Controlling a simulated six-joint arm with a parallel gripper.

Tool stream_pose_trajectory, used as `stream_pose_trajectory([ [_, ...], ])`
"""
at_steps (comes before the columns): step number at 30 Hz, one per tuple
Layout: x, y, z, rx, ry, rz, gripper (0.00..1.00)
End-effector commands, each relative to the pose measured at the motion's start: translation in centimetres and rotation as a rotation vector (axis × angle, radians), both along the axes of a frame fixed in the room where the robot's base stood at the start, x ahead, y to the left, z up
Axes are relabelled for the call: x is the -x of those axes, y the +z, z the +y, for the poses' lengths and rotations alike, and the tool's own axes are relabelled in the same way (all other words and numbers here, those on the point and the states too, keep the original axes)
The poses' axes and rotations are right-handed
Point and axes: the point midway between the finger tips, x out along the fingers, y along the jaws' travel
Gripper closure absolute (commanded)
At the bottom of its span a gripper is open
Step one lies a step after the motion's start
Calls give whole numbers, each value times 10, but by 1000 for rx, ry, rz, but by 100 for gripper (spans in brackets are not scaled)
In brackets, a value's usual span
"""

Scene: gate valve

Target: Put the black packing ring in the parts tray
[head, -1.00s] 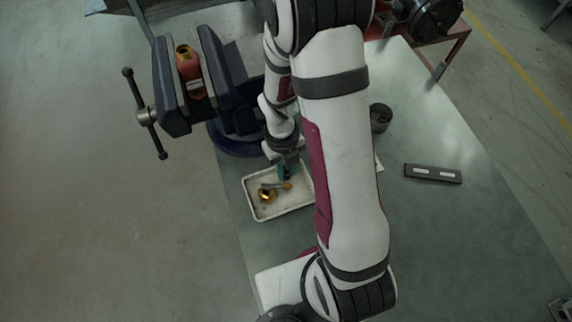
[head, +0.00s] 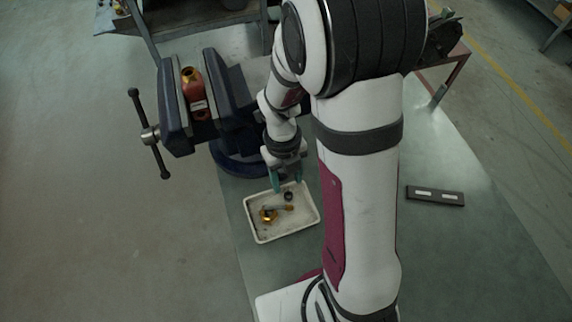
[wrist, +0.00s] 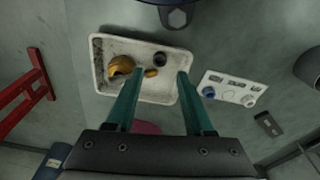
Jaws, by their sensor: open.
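The black packing ring (head: 289,196) lies in the parts tray (head: 258,237), near its far side, beside the brass parts. It also shows in the wrist view (wrist: 160,59), inside the tray (wrist: 100,88). My gripper (head: 287,187) is open and empty, above the far edge of the tray. In the wrist view, its two teal fingers (wrist: 156,88) are spread wide, with the ring beyond them and clear of both.
A brass part with a stem (head: 268,215) lies in the tray. A blue vise (head: 174,110) holding a red valve body (head: 194,95) stands behind to the left. A white card with small parts (wrist: 232,89) is right of the tray. A dark block (head: 435,196) lies on the right.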

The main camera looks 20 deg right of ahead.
Motion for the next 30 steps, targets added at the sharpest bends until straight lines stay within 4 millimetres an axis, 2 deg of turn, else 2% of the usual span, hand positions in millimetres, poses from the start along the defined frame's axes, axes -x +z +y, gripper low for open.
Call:
stream_pose_trajectory([
  [1,-3,13,0,1,1,-7,47],
  [6,-7,49,1,0,0,-5,47],
  [11,-7,67,1,-3,22,-3,47],
  [13,0,78,3,-25,143,-6,47],
  [14,6,85,5,-41,240,-11,47],
  [16,26,105,9,-92,561,-28,47],
  [18,52,124,16,-149,959,-53,47],
  [21,89,142,25,-212,1521,-101,47],
  [24,119,151,34,-245,1986,-153,47],
  [27,138,154,40,-251,2303,-193,47],
  [30,147,155,42,-249,2458,-212,47],
])
